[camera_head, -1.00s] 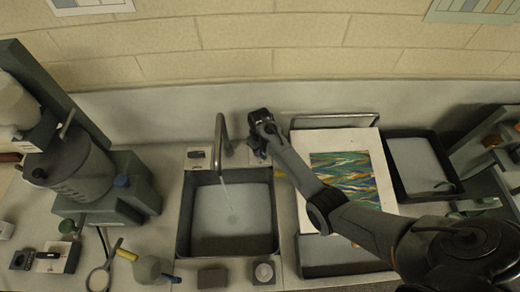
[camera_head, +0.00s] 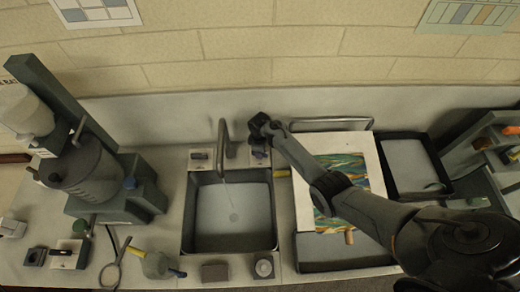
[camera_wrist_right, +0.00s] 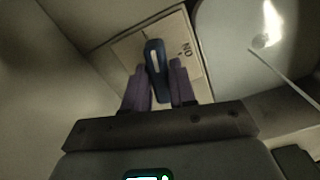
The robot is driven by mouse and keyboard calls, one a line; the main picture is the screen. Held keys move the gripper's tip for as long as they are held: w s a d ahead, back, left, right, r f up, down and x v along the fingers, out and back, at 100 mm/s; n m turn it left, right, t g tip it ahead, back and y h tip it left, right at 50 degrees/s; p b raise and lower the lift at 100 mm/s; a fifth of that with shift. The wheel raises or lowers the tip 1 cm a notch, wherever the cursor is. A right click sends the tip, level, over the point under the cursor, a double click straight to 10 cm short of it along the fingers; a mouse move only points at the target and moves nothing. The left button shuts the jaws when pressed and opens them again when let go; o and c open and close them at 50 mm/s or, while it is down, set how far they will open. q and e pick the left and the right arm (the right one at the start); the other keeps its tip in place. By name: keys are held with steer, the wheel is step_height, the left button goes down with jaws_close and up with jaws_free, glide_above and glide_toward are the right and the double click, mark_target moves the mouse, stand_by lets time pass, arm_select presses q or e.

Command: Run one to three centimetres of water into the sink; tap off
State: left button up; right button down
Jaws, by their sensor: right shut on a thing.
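The dark-rimmed sink (camera_head: 187,222) stands mid-counter in the head view. Its pale floor and round drain show; the water's depth I cannot tell. The tap spout (camera_head: 222,140) arches over it, and a very thin stream (camera_head: 230,196) falls towards the drain. The sink and stream also show in the wrist view. My right gripper (camera_wrist_right: 160,68) is shut on a dark blue tap lever (camera_wrist_right: 155,55), with a purple finger on each side. The lever sits on a plate marked "ON". In the head view the gripper hides most of this lever. My left gripper is out of view.
A second lever (camera_head: 199,155) sits left of the spout. A patterned sheet on a white board (camera_head: 308,222) lies right of the sink, under my right arm. A grey machine (camera_head: 90,180) stands left.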

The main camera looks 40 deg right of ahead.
steer(key=shift+n+p, duration=0.3)
steer(key=shift+n, duration=1)
steer(key=shift+f, duration=0.1)
steer(key=c, duration=1)
jaws_free()
steer(key=shift+r, duration=0.2)
